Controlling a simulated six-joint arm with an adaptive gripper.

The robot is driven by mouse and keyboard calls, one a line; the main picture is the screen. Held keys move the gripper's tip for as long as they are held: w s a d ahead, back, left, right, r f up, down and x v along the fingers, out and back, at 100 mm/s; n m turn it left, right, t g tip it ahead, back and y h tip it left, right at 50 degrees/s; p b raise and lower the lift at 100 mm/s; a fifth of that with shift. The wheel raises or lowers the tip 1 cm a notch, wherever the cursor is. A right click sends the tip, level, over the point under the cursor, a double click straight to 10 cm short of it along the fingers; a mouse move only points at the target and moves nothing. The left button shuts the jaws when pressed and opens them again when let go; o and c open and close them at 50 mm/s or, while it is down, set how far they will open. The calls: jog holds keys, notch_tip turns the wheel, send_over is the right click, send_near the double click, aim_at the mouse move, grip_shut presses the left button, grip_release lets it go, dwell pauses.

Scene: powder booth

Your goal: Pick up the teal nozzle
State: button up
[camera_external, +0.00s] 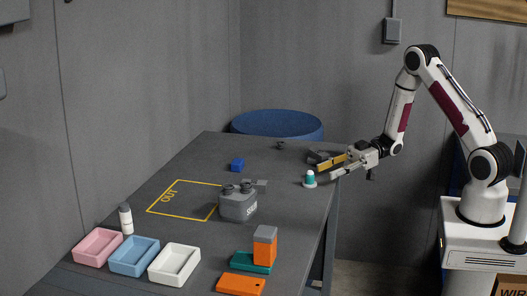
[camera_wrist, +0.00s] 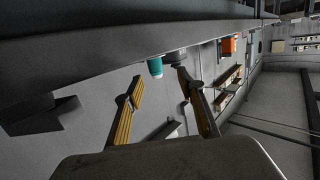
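My gripper (camera_external: 328,171) is open and empty, reaching in from the right, low and tilted nearly level, close beside the nozzle. In the wrist view my gripper (camera_wrist: 160,77) has its two yellow-padded fingers spread apart. I cannot tell whether a finger touches the nozzle.
Pink (camera_external: 97,258), blue (camera_external: 147,268) and white (camera_external: 193,275) trays and orange (camera_external: 265,248) and teal (camera_external: 238,259) blocks are nearer.

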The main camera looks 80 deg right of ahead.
aim_at(304, 172)
jog(key=shift+x, duration=1.3)
jog(key=shift+w, duration=0.1)
jog(key=shift+w+d+x, duration=0.1)
jog(key=shift+d+x, duration=0.05)
jog(key=shift+x, duration=1.1)
jog(key=shift+w+d+x, duration=0.1)
jog(key=shift+w+x, duration=0.05)
jog(key=shift+x, duration=1.1)
jog(key=shift+c, duration=0.4)
grip_shut()
